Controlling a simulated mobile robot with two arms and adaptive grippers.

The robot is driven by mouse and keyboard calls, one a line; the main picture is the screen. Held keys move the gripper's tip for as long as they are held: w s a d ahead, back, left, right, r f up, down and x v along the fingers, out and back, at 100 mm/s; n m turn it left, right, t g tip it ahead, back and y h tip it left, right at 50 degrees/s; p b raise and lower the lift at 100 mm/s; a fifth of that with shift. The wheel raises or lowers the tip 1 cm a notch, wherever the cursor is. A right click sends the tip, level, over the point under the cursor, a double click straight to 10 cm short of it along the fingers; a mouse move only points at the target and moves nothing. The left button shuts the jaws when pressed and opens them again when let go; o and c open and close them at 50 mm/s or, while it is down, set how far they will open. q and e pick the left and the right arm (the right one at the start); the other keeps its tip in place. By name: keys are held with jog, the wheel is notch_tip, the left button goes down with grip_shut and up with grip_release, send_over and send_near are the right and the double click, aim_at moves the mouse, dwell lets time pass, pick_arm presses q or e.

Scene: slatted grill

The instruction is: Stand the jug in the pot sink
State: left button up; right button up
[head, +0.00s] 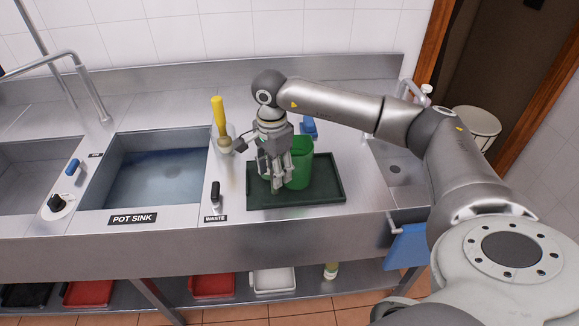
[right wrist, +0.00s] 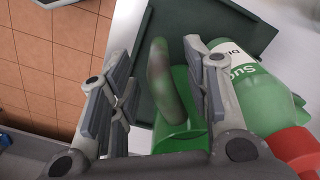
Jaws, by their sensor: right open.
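The green jug (head: 300,163) stands on a dark green tray (head: 330,190) on the steel counter, partly hidden by my right gripper. My right gripper (head: 276,184) points down just left of the jug's body, over the tray. In the right wrist view the jug's curved handle (right wrist: 160,75) lies between the fingers of my right gripper (right wrist: 165,95), which are apart and open. I cannot tell whether a finger touches it. The pot sink (head: 160,170) is the middle-left basin, labelled at its front edge. My left gripper is not in view.
A yellow-handled brush (head: 219,118) stands between the pot sink and the tray. A black waste knob (head: 215,195) sits near the front. A blue item (head: 309,127) is behind the jug. The right wrist view shows a white-labelled green bottle shape (right wrist: 285,98) with a red part close by.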

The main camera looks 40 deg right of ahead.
jog(key=shift+s+a+f+p, duration=0.1)
jog(key=shift+f+p, duration=0.35)
jog(key=shift+f, duration=0.05)
notch_tip(320, 180, down, 4)
jog(key=shift+r+p, duration=0.25)
jog(key=shift+p, duration=0.6)
jog(key=shift+f, duration=0.5)
grip_shut()
